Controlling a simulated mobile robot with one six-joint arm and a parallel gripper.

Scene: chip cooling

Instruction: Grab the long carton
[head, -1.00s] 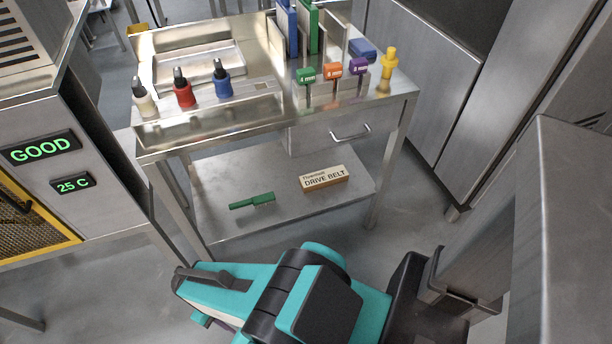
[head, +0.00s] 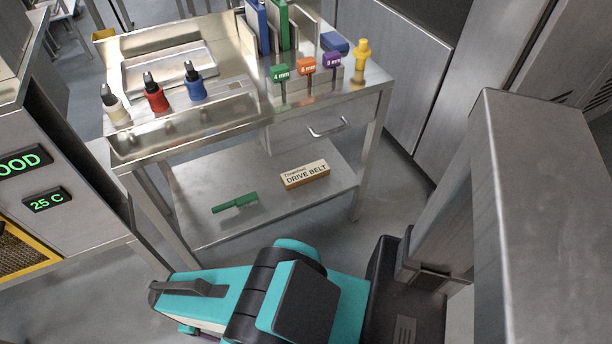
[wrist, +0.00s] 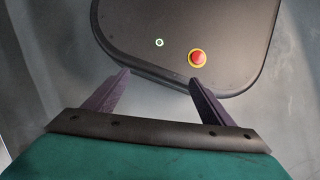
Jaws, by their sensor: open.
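The long carton (head: 306,175) is a tan and white box printed "DRIVE BELT". It lies on the lower shelf of the steel cart, under the drawer, in the head view. My gripper shows in the wrist view (wrist: 156,88) with its two purple fingers spread apart and nothing between them. It points down toward a dark rounded base with a red button, well apart from the carton. In the head view my arm is folded in front of the cart and hides the gripper's fingertips.
A green brush (head: 234,203) lies left of the carton on the lower shelf (head: 275,217). The cart's top (head: 225,112) hangs over the shelf and holds bottles, hex keys and binders. A cart leg (head: 371,155) stands right of the carton. A machine (head: 60,170) stands at left.

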